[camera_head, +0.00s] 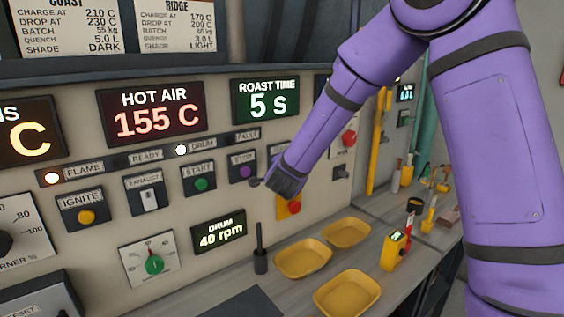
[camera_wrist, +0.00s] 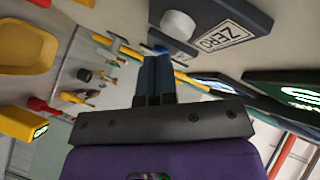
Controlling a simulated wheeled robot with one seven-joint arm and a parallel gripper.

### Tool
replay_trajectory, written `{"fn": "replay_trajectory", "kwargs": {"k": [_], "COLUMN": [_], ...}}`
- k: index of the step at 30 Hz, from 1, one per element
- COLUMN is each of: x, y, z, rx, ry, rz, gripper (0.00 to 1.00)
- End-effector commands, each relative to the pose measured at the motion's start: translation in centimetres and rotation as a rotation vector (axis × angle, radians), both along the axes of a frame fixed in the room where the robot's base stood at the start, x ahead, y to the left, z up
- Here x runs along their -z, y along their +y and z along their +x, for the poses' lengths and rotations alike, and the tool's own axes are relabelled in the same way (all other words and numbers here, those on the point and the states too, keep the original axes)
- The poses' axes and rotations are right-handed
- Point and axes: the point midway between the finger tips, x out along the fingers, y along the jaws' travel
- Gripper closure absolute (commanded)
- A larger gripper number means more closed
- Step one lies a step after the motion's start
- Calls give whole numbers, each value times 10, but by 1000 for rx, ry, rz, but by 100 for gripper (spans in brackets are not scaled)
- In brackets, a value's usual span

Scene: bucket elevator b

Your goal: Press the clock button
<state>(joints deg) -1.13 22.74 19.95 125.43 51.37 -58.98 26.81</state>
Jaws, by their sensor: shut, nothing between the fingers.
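A white round button (camera_wrist: 178,25) sits on a dark plate labelled ZERO (camera_wrist: 230,37) at the top of the wrist view. No label reads "clock". In the head view I cannot make this button out; my gripper and arm cover that part of the panel. The green ROAST TIME display (camera_head: 265,101) reads 5 s. My gripper (camera_head: 256,183) is in front of the panel, just right of the purple STOP button (camera_head: 242,171). In the wrist view its fingers (camera_wrist: 153,68) are shut and empty, with the white button beyond their tips. I see no contact.
The START button (camera_head: 201,184), EXHAUST switch (camera_head: 149,199) and IGNITE button (camera_head: 86,216) lie left of my gripper. A red button on a yellow plate (camera_head: 289,207) is just below it. Yellow trays (camera_head: 303,259) and a dark upright tool (camera_head: 260,262) stand on the counter below.

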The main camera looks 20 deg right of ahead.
Motion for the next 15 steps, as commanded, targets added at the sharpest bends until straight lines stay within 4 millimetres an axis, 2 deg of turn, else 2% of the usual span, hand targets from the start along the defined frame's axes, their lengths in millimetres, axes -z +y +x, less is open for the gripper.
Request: {"fn": "replay_trajectory", "kwargs": {"k": [11, 15], "x": [0, 0], "y": [-1, -5], "z": [-3, -12], "rx": [-1, -1], "ry": [-1, 0], "rz": [0, -1], "gripper": [100, 100]}}
